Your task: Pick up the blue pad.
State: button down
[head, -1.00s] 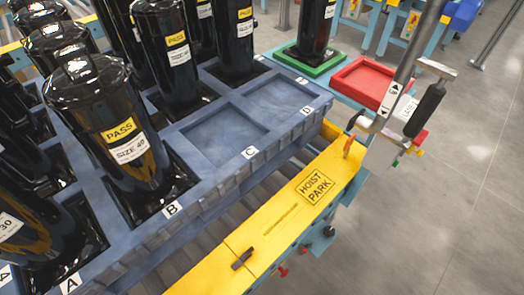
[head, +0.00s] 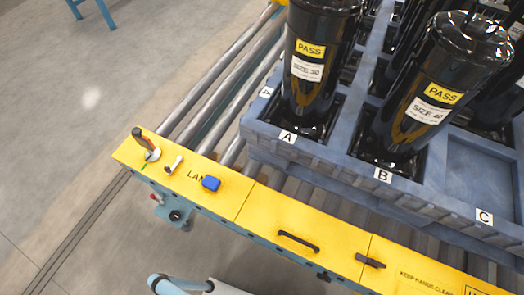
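A small blue pad (head: 211,183) lies on the yellow rail (head: 255,205) along the conveyor's near side, left of the picture's middle. It rests beside the partly covered "LAN" lettering. Nothing touches it from above. My gripper is not in view, so I cannot see whether it is open or shut.
A black handle (head: 298,242) and a black latch (head: 370,261) are farther right. A blue pallet (head: 330,160) holds black compressors (head: 312,70) behind.

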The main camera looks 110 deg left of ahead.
aim_at(211, 182)
jog(key=u, duration=0.25)
jog(key=k, duration=0.45)
jog(key=u, duration=0.55)
jog(key=i, duration=0.2)
jog(key=u, duration=2.95)
jog(key=k, duration=0.6)
jog(key=u, duration=0.15)
jog(key=i, duration=0.45)
jog(key=z, duration=0.05)
